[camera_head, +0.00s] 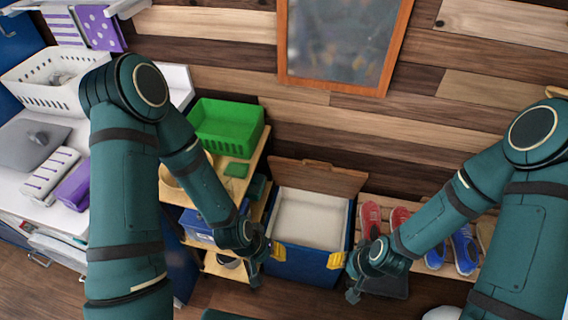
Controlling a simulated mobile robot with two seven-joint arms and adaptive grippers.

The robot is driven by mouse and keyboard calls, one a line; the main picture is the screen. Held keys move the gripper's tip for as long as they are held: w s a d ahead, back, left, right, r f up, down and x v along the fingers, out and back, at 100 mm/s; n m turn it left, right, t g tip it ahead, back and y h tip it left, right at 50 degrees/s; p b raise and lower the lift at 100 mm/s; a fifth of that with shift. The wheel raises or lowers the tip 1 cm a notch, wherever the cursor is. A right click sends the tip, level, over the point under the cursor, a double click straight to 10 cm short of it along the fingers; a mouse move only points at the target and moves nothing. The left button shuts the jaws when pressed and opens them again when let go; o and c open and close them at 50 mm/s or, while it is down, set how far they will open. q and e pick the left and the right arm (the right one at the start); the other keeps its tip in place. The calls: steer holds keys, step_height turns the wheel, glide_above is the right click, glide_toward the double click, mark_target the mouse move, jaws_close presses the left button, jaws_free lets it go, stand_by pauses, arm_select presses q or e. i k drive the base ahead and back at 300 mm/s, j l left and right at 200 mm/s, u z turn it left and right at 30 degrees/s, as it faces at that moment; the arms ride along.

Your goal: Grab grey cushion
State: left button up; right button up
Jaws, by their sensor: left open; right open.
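I cannot clearly make out a grey cushion. A dark grey flat thing (397,287) lies low beside the blue chest, partly hidden by my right wrist; it may be the cushion. Another grey flat piece (28,146) with a small dark mark lies on the white counter at the left. My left gripper (254,278) is open and empty, in front of the chest's left side. My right gripper (353,292) is open and empty, near the chest's right front corner and left of the dark grey thing.
The blue chest (300,268) stands open, its wooden lid raised and its inside pale. A shelf at its left holds a green basket (228,128). Red shoes (371,217) and blue shoes (464,250) stand on a slatted rack at the right. A white basket (50,92) is on the counter.

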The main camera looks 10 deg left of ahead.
mark_target(26, 144)
steer(key=u, duration=2)
steer(key=j, duration=0.1)
steer(key=i+j, duration=0.2)
steer(key=j, duration=0.15)
steer(key=i+j, duration=0.25)
steer(key=j, duration=0.15)
steer(key=i+j, duration=0.2)
steer(key=j, duration=0.15)
steer(key=i+j, duration=0.2)
steer(key=j, duration=0.15)
steer(key=i+j, duration=0.25)
steer(key=j+z, duration=0.1)
steer(key=z, duration=0.4)
steer(key=j+z, duration=0.1)
steer(key=z, duration=0.4)
steer(key=j+z, duration=0.1)
steer(key=z, duration=0.4)
